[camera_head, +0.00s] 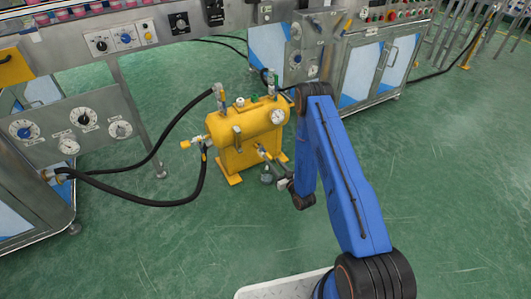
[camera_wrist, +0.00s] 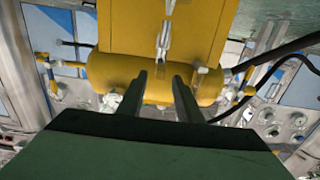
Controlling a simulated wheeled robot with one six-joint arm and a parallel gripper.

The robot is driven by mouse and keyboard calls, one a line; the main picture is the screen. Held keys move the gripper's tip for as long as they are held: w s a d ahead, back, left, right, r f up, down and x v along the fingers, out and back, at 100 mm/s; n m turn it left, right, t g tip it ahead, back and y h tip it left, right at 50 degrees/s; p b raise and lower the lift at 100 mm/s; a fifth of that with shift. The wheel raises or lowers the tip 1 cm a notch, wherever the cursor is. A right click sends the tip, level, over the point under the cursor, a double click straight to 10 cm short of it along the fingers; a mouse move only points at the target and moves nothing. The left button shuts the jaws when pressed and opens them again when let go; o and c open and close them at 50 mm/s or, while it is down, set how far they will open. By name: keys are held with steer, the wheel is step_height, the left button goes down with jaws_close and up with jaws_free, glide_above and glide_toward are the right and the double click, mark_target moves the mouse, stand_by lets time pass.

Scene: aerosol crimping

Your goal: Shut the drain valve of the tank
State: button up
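The yellow tank (camera_head: 240,124) stands on the green floor on a yellow stand, with a round gauge (camera_head: 277,116) at its right end. What looks like the drain valve (camera_head: 262,151) sticks out low on the tank's near side. In the wrist view the tank (camera_wrist: 108,70) appears inverted, with a grey metal fitting (camera_wrist: 163,40), apparently that valve, ahead of the fingers. My gripper (camera_wrist: 160,76) is open, its two dark fingers apart with nothing clearly held. In the head view my gripper (camera_head: 277,170) is close to the valve. The lever's exact position is hard to tell.
Black hoses (camera_head: 128,201) run from the tank to the grey cabinet (camera_head: 35,215) at left. A machine with dials and cabinets (camera_head: 375,68) stands behind.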

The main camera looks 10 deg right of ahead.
mark_target(266, 153)
steer(key=x, duration=1)
steer(key=shift+w+a, duration=0.15)
steer(key=shift+w, duration=0.25)
steer(key=shift+c, duration=0.3)
jaws_close()
